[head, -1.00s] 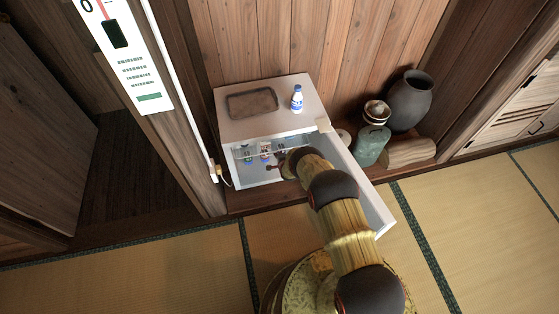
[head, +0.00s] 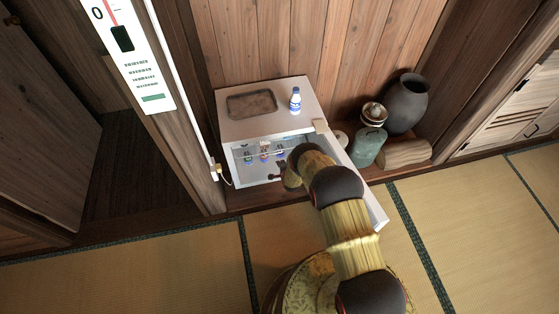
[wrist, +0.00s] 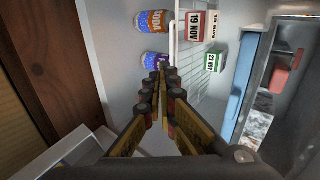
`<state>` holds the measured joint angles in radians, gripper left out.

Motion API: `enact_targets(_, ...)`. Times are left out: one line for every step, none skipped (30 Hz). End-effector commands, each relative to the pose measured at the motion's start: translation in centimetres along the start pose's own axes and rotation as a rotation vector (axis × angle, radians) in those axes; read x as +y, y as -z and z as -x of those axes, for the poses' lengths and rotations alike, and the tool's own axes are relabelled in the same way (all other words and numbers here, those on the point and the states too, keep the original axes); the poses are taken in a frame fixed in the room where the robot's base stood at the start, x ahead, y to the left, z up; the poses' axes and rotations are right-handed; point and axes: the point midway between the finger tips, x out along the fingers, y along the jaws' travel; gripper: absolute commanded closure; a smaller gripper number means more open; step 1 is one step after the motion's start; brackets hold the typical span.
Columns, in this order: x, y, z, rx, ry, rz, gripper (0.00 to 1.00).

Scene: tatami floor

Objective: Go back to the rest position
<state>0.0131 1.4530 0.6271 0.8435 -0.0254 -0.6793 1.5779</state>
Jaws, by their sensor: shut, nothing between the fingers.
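My gripper (head: 279,177) is at the open front of a small white fridge (head: 250,129). In the wrist view my gripper (wrist: 163,75) has its fingers together with nothing between them. In the head view, part of the interior is hidden by my arm. The fridge door (head: 368,195) stands open on the right, partly behind my arm.
A white and blue bottle (head: 295,101) and a brown tray (head: 252,105) sit on the fridge top. A green jar (head: 367,147), a dark vase (head: 407,102) and a log (head: 404,153) stand to the right. A wooden post (head: 190,140) is close on the left. Tatami floor (head: 130,275) in front is clear.

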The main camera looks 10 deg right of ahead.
Motion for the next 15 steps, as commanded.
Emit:
enact_targets(-0.3,0.0,1.2,0.0,-0.001,0.0,1.0)
enact_targets(-0.4,0.0,1.7,0.0,0.0,0.0,1.0)
enact_targets(-0.3,0.0,2.3,0.0,-0.001,0.0,1.0)
enact_targets(-0.3,0.0,2.6,0.0,0.0,0.0,1.0)
enact_targets(-0.3,0.0,3.0,0.0,0.0,0.0,1.0)
enact_targets(-0.2,0.0,3.4,0.0,0.0,0.0,1.0)
enact_targets(-0.2,0.0,3.6,0.0,-0.001,0.0,1.0)
enact_targets(-0.1,0.0,3.9,0.0,-0.001,0.0,1.0)
enact_targets(-0.1,0.0,4.0,0.0,0.0,0.0,1.0)
enact_targets(-0.1,0.0,4.2,0.0,0.001,0.0,1.0)
enact_targets(-0.1,0.0,4.2,0.0,0.001,0.0,1.0)
enact_targets(-0.1,0.0,4.3,0.0,0.001,0.0,1.0)
enact_targets(-0.1,0.0,4.3,0.0,0.001,0.0,1.0)
enact_targets(0.0,0.0,4.3,0.0,0.001,0.0,1.0)
enact_targets(0.0,0.0,4.3,0.0,0.001,0.0,1.0)
